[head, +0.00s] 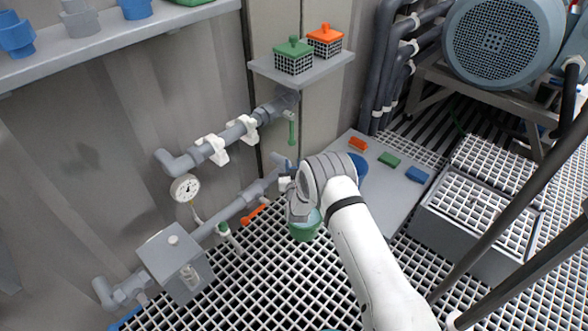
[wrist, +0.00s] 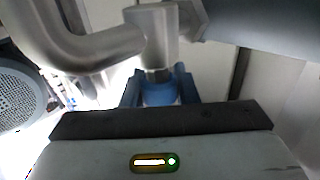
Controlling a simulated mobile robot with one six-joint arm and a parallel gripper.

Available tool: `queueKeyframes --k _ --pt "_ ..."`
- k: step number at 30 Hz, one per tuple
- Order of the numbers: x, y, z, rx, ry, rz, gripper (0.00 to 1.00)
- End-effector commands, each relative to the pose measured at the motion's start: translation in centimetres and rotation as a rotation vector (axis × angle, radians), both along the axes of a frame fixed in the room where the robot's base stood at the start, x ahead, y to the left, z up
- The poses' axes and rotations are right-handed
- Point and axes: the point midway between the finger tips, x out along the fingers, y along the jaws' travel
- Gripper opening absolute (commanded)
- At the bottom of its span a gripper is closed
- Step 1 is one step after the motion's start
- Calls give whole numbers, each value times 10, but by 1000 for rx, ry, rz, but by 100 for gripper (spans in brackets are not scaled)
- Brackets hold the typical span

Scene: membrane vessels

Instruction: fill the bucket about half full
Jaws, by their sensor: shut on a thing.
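A green bucket (head: 306,228) stands on the grating below my gripper; my gripper and wrist cover its top, so its contents are hidden. My gripper (head: 286,184) is at the end of the lower grey pipe, above the bucket. It is shut on a small blue fitting (wrist: 160,92), which looks like a valve handle on the pipe. In the wrist view, a grey pipe tee (wrist: 152,38) is just beyond it. A blue bucket (head: 359,168) is partly hidden behind my wrist. I see no water stream.
Beside the pipes are an orange handle (head: 255,213), a green handle (head: 291,130), a pressure gauge (head: 185,188) and a grey box (head: 175,262). Orange, green and blue blocks lie on a grey plate (head: 385,205). A grated grey tank (head: 470,215) stands right.

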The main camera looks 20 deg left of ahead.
Motion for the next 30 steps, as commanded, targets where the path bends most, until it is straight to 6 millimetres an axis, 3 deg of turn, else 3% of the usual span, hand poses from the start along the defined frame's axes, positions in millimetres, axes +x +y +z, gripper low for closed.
queueKeyframes --k 1,15,30 --pt "-2 7 -1 3 -5 -31 4" --pt "0 -3 0 3 -2 -431 4" --pt "1 -9 1 0 -2 -610 4"
